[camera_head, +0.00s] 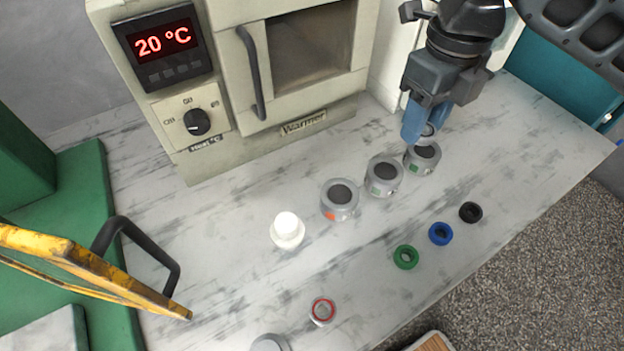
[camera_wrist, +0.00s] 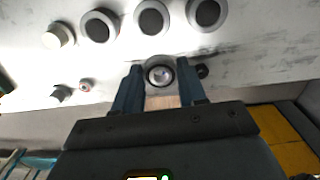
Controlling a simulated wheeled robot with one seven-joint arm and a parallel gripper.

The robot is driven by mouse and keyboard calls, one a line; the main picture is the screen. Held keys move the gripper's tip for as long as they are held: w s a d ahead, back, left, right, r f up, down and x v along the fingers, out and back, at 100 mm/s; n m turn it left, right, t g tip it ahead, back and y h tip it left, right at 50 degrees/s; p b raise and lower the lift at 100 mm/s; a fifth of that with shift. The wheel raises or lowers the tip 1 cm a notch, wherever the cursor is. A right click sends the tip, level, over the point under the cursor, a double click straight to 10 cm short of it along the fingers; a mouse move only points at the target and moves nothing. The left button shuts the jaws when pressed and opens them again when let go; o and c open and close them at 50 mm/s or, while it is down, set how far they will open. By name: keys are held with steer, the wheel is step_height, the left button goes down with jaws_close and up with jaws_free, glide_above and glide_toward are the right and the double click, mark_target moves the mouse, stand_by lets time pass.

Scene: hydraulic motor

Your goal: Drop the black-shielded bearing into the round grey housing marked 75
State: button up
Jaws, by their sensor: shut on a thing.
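My gripper (camera_head: 420,125) has blue fingers, shut on a small round bearing (camera_head: 429,130) with a dark ring. In the wrist view the bearing (camera_wrist: 160,75) sits between the fingertips (camera_wrist: 160,77), its bright centre facing the camera. Three round grey housings with dark tops stand in a row: left (camera_head: 340,200), middle (camera_head: 384,177) and right (camera_head: 422,159). The left one has an orange mark; the others have green marks. No number 75 is readable. In the head view the bearing appears just above the right housing's far edge. In the wrist view it is apart from all three housings.
A warmer (camera_head: 290,80) showing 20 °C stands behind. A white knobbed piece (camera_head: 287,230), a red-ringed bearing (camera_head: 322,311), and green (camera_head: 405,257), blue (camera_head: 440,233) and black (camera_head: 470,212) rings lie on the marbled table. A yellow-and-black handled object (camera_head: 90,265) is at left.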

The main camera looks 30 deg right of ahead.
steer(key=p, duration=0.2)
glide_above(338, 192)
step_height(338, 192, down, 7)
steer(key=shift+f, duration=2.05)
steer(key=shift+f, duration=0.1)
steer(key=o, duration=1.1)
step_height(338, 192, up, 12)
steer(key=shift+r, duration=0.15)
